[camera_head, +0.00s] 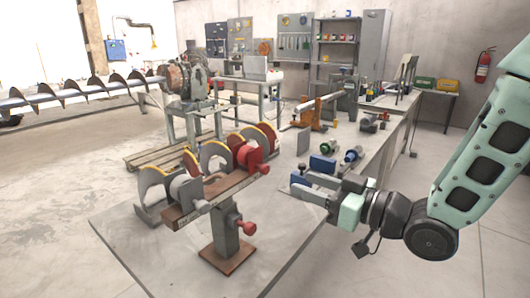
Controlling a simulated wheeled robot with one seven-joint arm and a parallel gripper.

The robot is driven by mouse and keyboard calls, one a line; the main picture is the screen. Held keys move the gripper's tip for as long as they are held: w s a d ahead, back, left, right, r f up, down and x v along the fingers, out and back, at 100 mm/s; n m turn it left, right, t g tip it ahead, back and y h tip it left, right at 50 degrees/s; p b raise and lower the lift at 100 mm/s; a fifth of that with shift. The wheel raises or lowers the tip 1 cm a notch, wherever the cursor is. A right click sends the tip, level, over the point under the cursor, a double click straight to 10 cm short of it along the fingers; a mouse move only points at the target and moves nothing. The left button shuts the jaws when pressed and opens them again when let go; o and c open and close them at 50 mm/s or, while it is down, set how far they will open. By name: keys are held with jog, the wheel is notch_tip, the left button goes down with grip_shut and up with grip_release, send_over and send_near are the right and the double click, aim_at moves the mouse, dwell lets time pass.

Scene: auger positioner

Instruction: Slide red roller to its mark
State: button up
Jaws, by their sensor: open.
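The red roller (246,156) sits near the right end of a brown rail (222,190), among several grey curved plates with yellow or red edges. A small red knob shows at its front right. A pale grey roller (184,188) sits near the rail's left end. The rail stands on a grey post (226,236) with a brown foot. My gripper (298,186) is open and empty. It points left, to the right of the red roller and apart from it. I cannot make out a mark on the rail.
A second red knob (249,228) sticks out from the post. The grey tabletop (170,268) is clear in front. Behind my gripper lie a blue block (322,164), a green-ended cylinder (328,146) and a blue-and-green cylinder (353,154).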

aim_at(267, 169)
jog(key=x, duration=1.1)
jog(key=shift+w+a, duration=0.2)
jog(key=shift+c, duration=0.3)
